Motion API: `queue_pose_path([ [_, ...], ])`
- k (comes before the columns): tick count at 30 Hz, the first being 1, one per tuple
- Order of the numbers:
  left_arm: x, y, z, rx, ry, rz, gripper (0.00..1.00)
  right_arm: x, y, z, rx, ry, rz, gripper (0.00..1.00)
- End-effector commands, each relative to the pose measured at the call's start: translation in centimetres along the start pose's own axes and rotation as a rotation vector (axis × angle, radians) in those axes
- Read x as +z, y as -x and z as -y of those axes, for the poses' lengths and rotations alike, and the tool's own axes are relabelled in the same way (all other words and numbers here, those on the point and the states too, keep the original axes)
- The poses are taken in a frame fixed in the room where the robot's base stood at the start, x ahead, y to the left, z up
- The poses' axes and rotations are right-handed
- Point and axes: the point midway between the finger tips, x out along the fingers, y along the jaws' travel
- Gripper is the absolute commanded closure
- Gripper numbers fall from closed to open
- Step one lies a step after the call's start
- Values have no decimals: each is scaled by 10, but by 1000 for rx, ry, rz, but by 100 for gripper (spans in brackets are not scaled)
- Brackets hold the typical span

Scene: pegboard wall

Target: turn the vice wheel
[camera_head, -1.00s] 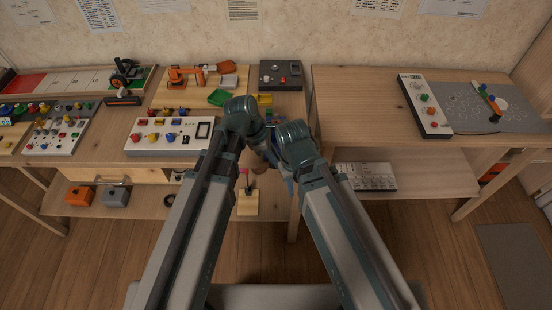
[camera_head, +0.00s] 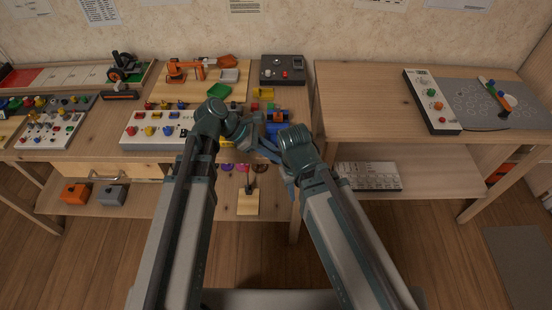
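A blue block-like thing (camera_head: 276,128), which may be the vice, sits at the front right edge of the left table. A dark and orange part shows just behind it. I cannot make out its wheel; my grippers cover the area in front. My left gripper (camera_head: 246,141) is just left of the blue thing, over the table's front edge. My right gripper (camera_head: 266,150) comes up from the lower right and is just in front of the blue thing, close to the left one. Both sets of fingers are small and partly hidden, so I cannot tell contact or opening.
A white panel with knobs (camera_head: 152,130) lies left of my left arm. A green tray (camera_head: 219,92), a yellow part (camera_head: 264,93) and a dark control box (camera_head: 283,69) are behind. The right table's front (camera_head: 365,115) is bare.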

Motion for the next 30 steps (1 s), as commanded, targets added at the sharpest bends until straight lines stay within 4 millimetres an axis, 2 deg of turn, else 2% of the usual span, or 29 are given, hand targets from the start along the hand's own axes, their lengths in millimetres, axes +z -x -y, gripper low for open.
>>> queue_pose_path([
  [1, -7, -4, 0, 1, 2, 27, 100, -1, -12, 1, 0, 0, 0, 68],
  [3, -8, -4, 0, 0, 1, 69, 100, -1, -19, 2, 0, 0, 0, 68],
  [12, -7, -1, 1, -1, 0, 192, 100, -2, -38, 4, 0, 0, 0, 68],
  [29, -5, 1, 1, -3, 0, 226, 100, -2, -42, 4, 0, 0, 0, 68],
  [30, -5, 1, 1, -3, 0, 226, 78, -2, -42, 4, 0, 0, 0, 68],
])
